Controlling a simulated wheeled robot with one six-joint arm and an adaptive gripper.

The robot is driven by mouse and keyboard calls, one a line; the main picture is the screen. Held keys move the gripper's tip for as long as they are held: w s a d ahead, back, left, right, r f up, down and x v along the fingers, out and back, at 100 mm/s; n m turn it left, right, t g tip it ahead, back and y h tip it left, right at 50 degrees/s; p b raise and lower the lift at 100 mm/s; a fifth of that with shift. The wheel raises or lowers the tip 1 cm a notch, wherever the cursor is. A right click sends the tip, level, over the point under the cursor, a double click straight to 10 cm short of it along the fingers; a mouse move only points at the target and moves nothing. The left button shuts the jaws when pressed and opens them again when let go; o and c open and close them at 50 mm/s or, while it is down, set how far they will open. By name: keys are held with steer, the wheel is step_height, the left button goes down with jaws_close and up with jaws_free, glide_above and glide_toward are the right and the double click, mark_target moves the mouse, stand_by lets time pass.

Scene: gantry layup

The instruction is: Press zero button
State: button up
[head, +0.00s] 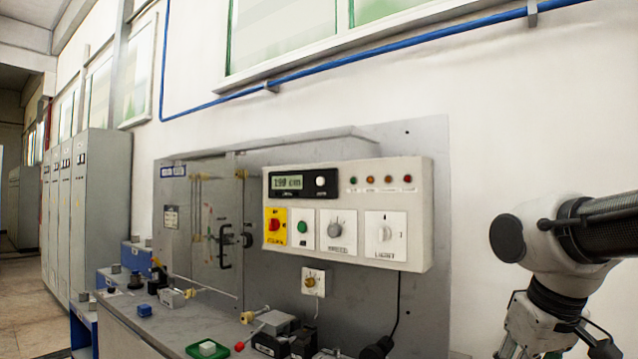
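A pale control panel (420,220) is mounted on a grey backboard against the wall. At its upper left is a dark display unit with a lit greenish readout (287,182) and a round white button (320,181) to the right of it. The small label under this button is too blurred to read for certain; it looks like the zero button. My gripper (540,338) is at the lower right, well apart from the panel and touching nothing that I can see. Its lower end is cut off by the frame edge, so its fingers cannot be made out.
The panel also carries a red knob on yellow (274,225), a green button (302,227), a grey dial (336,230), a light switch (385,233) and several indicator lamps. A grey bench (180,325) below holds small parts. Open space separates my arm and the panel.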

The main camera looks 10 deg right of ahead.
jaws_close()
stand_by(1.0)
